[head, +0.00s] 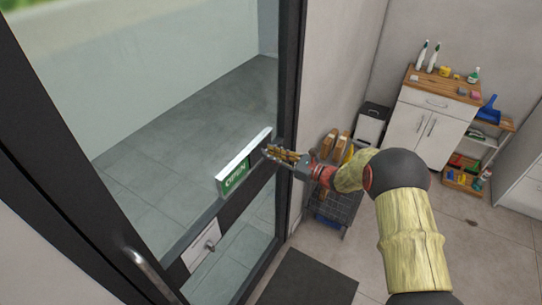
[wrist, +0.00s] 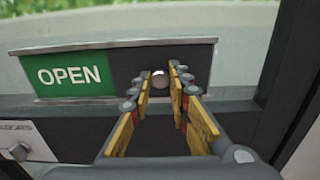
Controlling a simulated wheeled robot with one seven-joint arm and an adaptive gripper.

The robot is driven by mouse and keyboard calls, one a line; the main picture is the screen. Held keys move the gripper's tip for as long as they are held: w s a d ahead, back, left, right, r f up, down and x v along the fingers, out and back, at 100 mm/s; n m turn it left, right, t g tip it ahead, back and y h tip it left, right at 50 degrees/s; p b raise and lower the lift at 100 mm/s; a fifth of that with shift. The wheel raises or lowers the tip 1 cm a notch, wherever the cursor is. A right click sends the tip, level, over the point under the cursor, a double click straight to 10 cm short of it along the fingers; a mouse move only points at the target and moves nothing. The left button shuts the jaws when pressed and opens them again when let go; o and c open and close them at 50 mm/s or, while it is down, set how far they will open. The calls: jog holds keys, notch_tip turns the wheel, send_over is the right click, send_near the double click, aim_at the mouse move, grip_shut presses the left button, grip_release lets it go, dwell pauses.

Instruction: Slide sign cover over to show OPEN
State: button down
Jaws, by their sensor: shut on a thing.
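The sign on the glass door shows a green OPEN panel (wrist: 70,75) at its left in the wrist view. It also shows in the head view (head: 235,178). A dark sliding cover (wrist: 128,64) sits over the right part of the sign frame. A small round pale knob (wrist: 159,79) on the cover lies between my fingers. My gripper (head: 267,153) is at the right end of the sign, shut on the knob. The fingers hide part of the cover in the wrist view.
The door's dark frame (head: 290,100) stands close to the right of my gripper. A lock plate (head: 202,247) is below the sign. A wire cart (head: 337,208) and white cabinet (head: 425,130) stand to the right. A dark mat (head: 305,280) lies on the floor.

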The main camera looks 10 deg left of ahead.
jog(key=c, duration=1.8)
grip_release()
jog(key=shift+w+d, duration=0.15)
jog(key=shift+w, duration=0.15)
jog(key=shift+o, duration=0.6)
jog(key=shift+s, duration=0.1)
jog(key=v, duration=1.2)
